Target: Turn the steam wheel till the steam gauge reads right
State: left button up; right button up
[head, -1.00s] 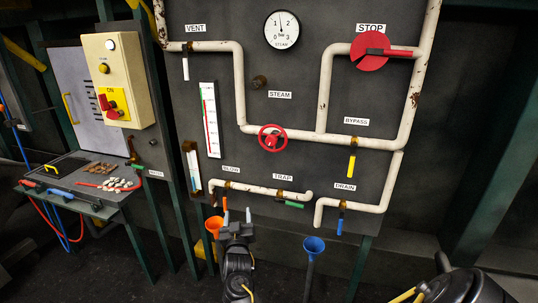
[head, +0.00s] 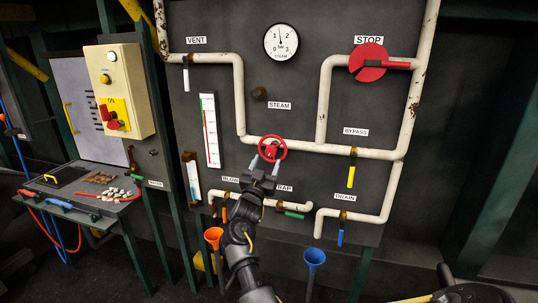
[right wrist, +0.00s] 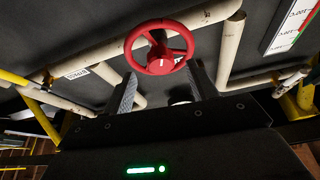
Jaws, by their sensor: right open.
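The red steam wheel (head: 272,148) sits on a white pipe in the middle of the dark panel. The round steam gauge (head: 281,42) is above it; its thin needle points almost straight up, between the 1 and the 2. My right gripper (head: 265,164) is open just in front of the wheel's lower rim. In the right wrist view the wheel (right wrist: 160,47) shows whole, past and between the two spread fingers (right wrist: 161,72); I cannot tell whether they touch it. My left gripper is not in view.
The red stop disc (head: 370,62) is at upper right. The yellow bypass handle (head: 351,177) and blue drain handle (head: 341,237) hang at lower right. Orange (head: 213,237) and blue (head: 314,258) funnels stand below. A cream switch box (head: 118,90) is at left.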

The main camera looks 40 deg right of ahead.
aim_at(271, 154)
jog(key=shift+p+x, duration=0.3)
jog(key=shift+x, duration=1.5)
jog(key=c, duration=1)
jog(key=n+t+p, duration=0.1)
jog(key=n+p, duration=0.1)
jog(key=n+t+y+p, duration=0.1)
jog(key=n, duration=0.1)
jog(key=shift+s+d+r+n+p, duration=0.1)
jog(key=shift+s+r+n+p, duration=0.1)
jog(key=shift+r+n+p, duration=0.15)
jog(key=n+t+y+p, duration=0.1)
jog(key=n+p, duration=0.1)
jog(key=n, duration=0.1)
jog(key=shift+s+f+y+p, duration=0.1)
jog(key=shift+f+y+p, duration=0.05)
jog(key=shift+y+p, duration=0.25)
jog(key=shift+f+n+t+y+p, duration=0.15)
jog(key=shift+n+t+y+p, duration=0.25)
jog(key=shift+n, duration=0.55)
